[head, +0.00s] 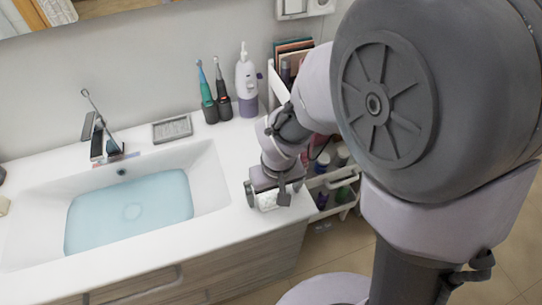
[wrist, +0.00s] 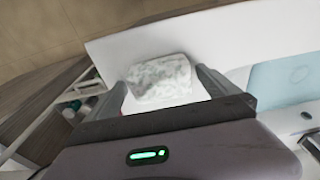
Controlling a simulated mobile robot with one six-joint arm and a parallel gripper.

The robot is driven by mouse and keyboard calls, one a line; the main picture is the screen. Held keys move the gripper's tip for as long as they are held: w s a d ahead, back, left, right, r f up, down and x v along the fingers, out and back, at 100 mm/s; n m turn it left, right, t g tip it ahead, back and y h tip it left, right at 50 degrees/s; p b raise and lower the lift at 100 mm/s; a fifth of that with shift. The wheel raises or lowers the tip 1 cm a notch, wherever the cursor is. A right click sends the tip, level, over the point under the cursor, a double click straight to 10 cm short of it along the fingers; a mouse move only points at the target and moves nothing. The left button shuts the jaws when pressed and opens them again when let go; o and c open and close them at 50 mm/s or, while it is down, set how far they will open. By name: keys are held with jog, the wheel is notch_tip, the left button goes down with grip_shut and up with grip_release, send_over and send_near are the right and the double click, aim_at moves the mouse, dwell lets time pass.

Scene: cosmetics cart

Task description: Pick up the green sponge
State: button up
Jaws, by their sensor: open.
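A pale block with grey-green mottling (wrist: 160,82) lies on the white counter near its edge. It looks like the sponge, though it shows more whitish than green. In the head view the block (head: 268,202) is partly hidden under my gripper (head: 267,194). In the wrist view my gripper (wrist: 163,86) is open, with one finger near each end of the block. I cannot tell whether either finger touches it.
A sink with blue water (head: 130,210) and a faucet (head: 100,135) are at left. A grey dish (head: 172,130), two electric toothbrushes (head: 222,95) and a white-purple bottle (head: 247,85) stand behind. A cart with bottles (head: 335,180) is at right.

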aim_at(273, 192)
jog(key=shift+w+f, duration=0.1)
jog(key=shift+f, duration=0.3)
jog(key=shift+r, duration=0.15)
jog(key=shift+c, duration=1.1)
jog(key=c, duration=1.2)
jog(key=shift+o, duration=0.2)
jog(key=shift+r+p, duration=0.3)
notch_tip(273, 192, up, 4)
jog(key=shift+f+p, duration=0.25)
jog(key=shift+p, duration=0.8)
jog(key=s+a+p, duration=0.1)
jog(key=s+a, duration=1)
jog(key=shift+s+r, duration=0.3)
jog(key=shift+r, duration=0.15)
